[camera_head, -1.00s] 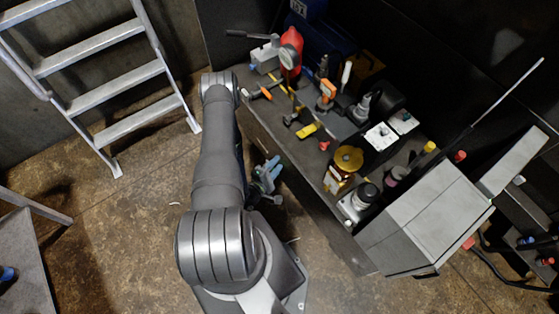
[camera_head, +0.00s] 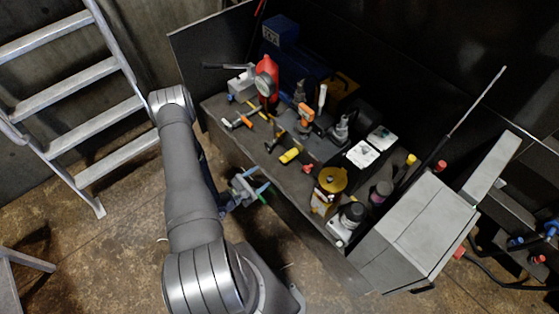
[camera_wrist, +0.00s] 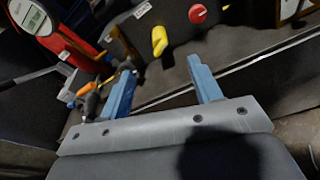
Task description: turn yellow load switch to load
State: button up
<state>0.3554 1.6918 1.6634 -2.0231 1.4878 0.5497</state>
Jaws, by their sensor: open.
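The yellow load switch (camera_head: 290,155) sits at the near edge of the bench, left of a red knob (camera_head: 308,168). In the wrist view the yellow switch (camera_wrist: 159,40) shows as a tilted yellow handle on a dark panel, with the red knob (camera_wrist: 197,13) to its upper right. My gripper (camera_head: 256,187) is in front of the bench, apart from the switch. In the wrist view its two blue fingers (camera_wrist: 160,66) are spread and empty, with the switch beyond the gap between their tips. The switch's position markings are too small to read.
The dark bench (camera_head: 225,112) carries several tools, a red gauge (camera_head: 266,78), a gold-topped canister (camera_head: 331,180) and a white paper (camera_head: 362,153). A grey cabinet (camera_head: 425,225) stands at the right end. A ladder (camera_head: 85,110) stands left. Floor in front of the bench is open.

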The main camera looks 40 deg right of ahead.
jog(key=w+a+r+n+g+y, duration=0.2)
jog(key=w+n+g, duration=0.1)
jog(key=w+n, duration=0.2)
jog(key=n, duration=0.1)
send_near(284, 159)
jog(key=x, duration=0.8)
jog(key=shift+w+d+f, duration=0.15)
jog(key=shift+f, duration=0.05)
jog(key=c, duration=1)
jog(key=shift+s+r+m+t, duration=0.1)
jog(key=shift+s+m+t, duration=0.1)
jog(key=shift+m+t, duration=1)
jog(key=shift+m+g, duration=0.3)
jog(key=o, duration=1)
